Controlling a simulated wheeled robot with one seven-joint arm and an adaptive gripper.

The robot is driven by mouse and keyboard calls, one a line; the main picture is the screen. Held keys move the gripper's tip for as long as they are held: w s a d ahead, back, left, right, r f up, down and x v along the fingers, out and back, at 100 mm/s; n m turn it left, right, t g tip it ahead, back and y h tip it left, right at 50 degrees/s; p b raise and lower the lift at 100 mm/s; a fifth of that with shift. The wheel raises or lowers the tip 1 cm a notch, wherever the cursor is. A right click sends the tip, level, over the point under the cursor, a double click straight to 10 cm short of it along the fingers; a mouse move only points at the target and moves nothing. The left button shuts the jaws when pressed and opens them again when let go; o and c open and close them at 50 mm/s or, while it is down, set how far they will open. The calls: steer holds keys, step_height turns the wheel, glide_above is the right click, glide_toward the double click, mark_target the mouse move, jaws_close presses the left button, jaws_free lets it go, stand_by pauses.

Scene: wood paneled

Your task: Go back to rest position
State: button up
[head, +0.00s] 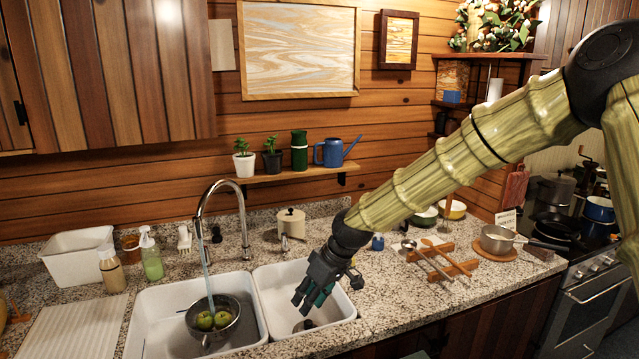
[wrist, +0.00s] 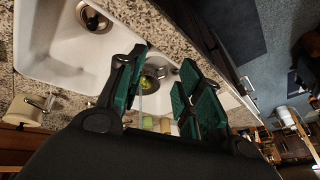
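My gripper (head: 318,296) hangs from my arm over the right basin (head: 270,278) of the double sink, near its front right side. In the wrist view my gripper (wrist: 160,95) shows its green-padded fingers spread apart, with a gap between them and nothing held. The left basin (head: 160,318) holds a metal colander (head: 232,322) with green apples (head: 206,320) in it. Through the finger gap the wrist view also shows the colander, small and partly hidden by the fingers.
A tall faucet (head: 243,215) stands behind the sink. A wooden rack (head: 462,262) with utensils and a saucepan (head: 497,240) stand on the counter at right. A white tub (head: 72,262) and bottles (head: 151,258) are at left. A shelf (head: 290,177) with plants hangs above.

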steer(key=s+d+f+m+b, duration=0.1)
steer(key=s+d+f+m, duration=0.15)
steer(key=s+f, duration=0.55)
steer(key=s+d+f+m+h+b, duration=0.1)
steer(key=s+d+f, duration=0.2)
steer(key=f, duration=0.9)
steer(key=s+d+f+m+b, duration=0.1)
steer(key=s+d+f+m, duration=0.15)
steer(key=s+f, duration=0.55)
steer(key=s+d+f+m+h, duration=0.1)
steer(key=s+d+f, duration=0.4)
steer(key=s, duration=0.3)
steer(key=s+d+f+m+h+b, duration=0.1)
steer(key=s+d+f, duration=0.4)
steer(key=s, duration=0.3)
steer(key=s+d+f+m+g+h+b, duration=0.1)
steer(key=s+d+f+m, duration=0.1)
steer(key=s+d+f, duration=0.3)
steer(key=s+d, duration=0.2)
steer(key=s, duration=0.1)
steer(key=shift+h, duration=0.4)
